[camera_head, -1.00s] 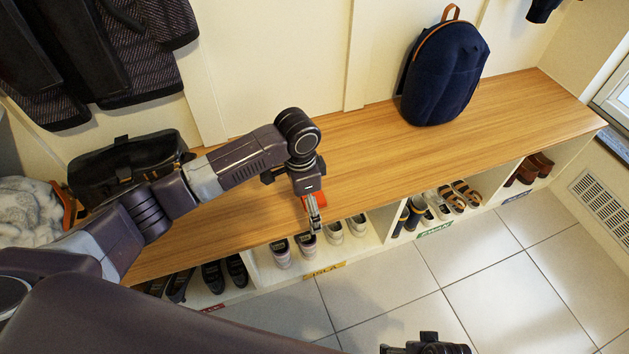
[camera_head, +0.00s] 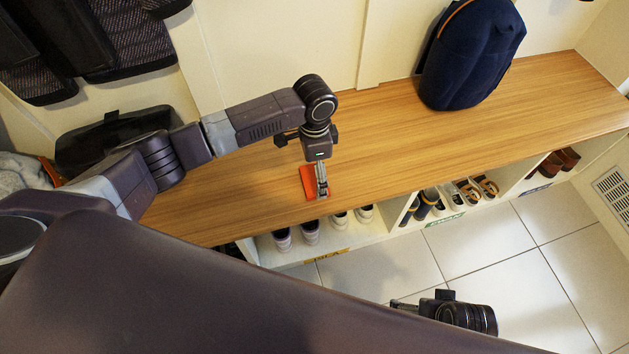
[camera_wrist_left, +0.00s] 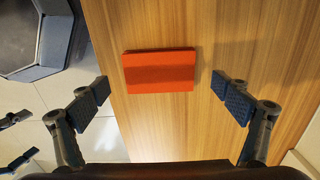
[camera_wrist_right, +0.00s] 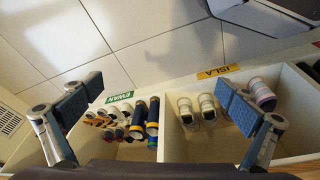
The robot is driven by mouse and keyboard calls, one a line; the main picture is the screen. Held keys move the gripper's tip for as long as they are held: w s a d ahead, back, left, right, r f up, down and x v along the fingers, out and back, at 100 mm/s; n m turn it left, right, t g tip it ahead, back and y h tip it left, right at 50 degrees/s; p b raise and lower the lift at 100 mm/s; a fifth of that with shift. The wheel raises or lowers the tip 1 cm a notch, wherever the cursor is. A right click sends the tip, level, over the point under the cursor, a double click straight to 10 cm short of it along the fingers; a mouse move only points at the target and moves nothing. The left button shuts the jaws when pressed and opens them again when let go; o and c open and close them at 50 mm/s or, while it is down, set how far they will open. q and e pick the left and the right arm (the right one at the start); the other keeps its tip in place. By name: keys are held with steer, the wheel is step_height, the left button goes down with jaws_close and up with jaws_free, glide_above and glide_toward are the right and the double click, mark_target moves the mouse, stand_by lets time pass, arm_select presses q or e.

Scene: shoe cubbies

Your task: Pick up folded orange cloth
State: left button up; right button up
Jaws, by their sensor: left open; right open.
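The folded orange cloth (camera_head: 307,183) lies flat on the wooden bench top, close to its front edge. In the head view my left gripper (camera_head: 321,185) hangs over it and hides part of it. In the left wrist view the cloth (camera_wrist_left: 159,71) is fully visible, between and beyond the widely spread fingers of my left gripper (camera_wrist_left: 166,100). My left gripper is open, with nothing between its pads. My right gripper (camera_wrist_right: 158,97) is open and empty in front of the cubbies; in the head view it is at the lower right, with its fingers mostly hidden.
The wooden bench (camera_head: 430,140) is clear right of the cloth, up to a navy backpack (camera_head: 471,55). A black bag (camera_head: 115,135) sits at the left. Shoes fill the cubbies below, with labels (camera_wrist_right: 118,97) on the front. Tiled floor (camera_head: 480,245) lies in front.

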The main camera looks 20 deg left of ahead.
arm_select(q)
steer(key=shift+f, duration=1.05)
arm_select(e)
step_height(320, 180, up, 2)
steer(key=shift+r, duration=0.15)
arm_select(q)
steer(key=shift+c, duration=0.2)
steer(key=c, duration=1)
steer(key=shift+r, duration=0.15)
steer(key=shift+r, duration=0.25)
step_height(320, 180, up, 8)
steer(key=p, duration=0.2)
step_height(320, 180, up, 11)
steer(key=p, duration=0.3)
glide_above(314, 178)
steer(key=shift+r, duration=0.15)
arm_select(e)
steer(key=s+f, duration=0.2)
steer(key=f, duration=0.5)
steer(key=s+f+g, duration=0.1)
steer(key=s+f, duration=0.2)
steer(key=f, duration=0.5)
steer(key=shift+s+d+f, duration=0.25)
steer(key=shift+d, duration=0.05)
